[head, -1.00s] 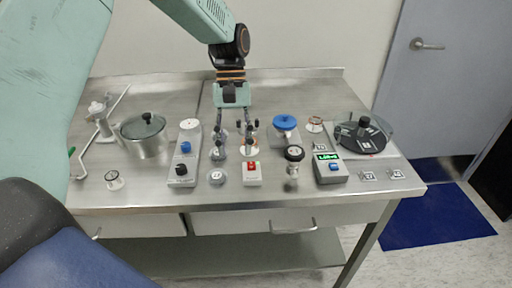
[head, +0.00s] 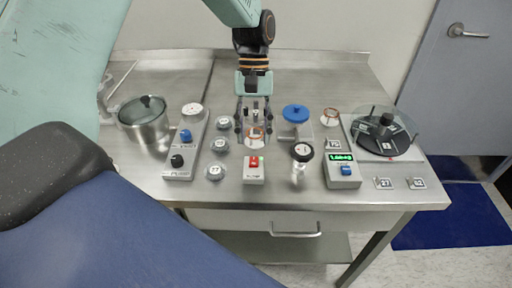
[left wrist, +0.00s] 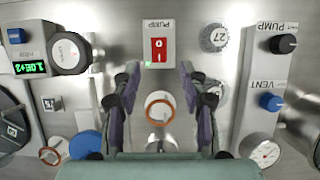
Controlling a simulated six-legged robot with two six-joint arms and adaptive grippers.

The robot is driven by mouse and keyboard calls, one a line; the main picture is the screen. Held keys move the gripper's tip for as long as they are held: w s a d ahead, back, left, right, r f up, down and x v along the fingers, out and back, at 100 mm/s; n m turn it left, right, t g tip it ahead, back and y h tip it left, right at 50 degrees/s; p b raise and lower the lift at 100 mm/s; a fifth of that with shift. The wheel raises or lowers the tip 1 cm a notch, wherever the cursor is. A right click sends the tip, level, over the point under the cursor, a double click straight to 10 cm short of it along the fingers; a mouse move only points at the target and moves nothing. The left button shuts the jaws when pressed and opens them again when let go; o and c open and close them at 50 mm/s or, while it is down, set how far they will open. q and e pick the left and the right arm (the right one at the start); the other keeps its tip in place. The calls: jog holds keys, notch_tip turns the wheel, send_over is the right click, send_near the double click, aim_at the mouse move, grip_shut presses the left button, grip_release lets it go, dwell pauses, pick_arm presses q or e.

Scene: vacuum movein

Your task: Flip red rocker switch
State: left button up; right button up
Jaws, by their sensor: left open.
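The red rocker switch (head: 254,162) sits on top of a small white box labelled PUMP (head: 254,175) near the front of the steel bench. In the left wrist view the switch (left wrist: 159,49) is at the top middle, with a small green light at the box's corner. My left gripper (head: 254,130) hangs fingers-down behind the box, open and empty. In the left wrist view its fingertips (left wrist: 159,72) lie either side of and just short of the box, apart from the switch. A jar with an orange-brown ring (left wrist: 160,108) shows between the fingers. My right gripper is out of view.
Left of the switch are numbered round pieces (head: 215,172) and a panel with blue and black knobs (head: 185,150). Bare bench lies before the box.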

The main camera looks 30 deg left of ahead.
aim_at(254, 160)
pick_arm(q)
jog(key=x, duration=0.3)
jog(key=shift+s+d+f, duration=0.25)
jog(key=shift+s, duration=0.05)
jog(key=shift+f, duration=0.5)
jog(key=shift+s+r, duration=0.1)
jog(key=shift+r, duration=0.05)
jog(key=shift+d, duration=0.1)
jog(key=shift+c, duration=0.7)
jog(key=c, duration=0.5)
grip_shut()
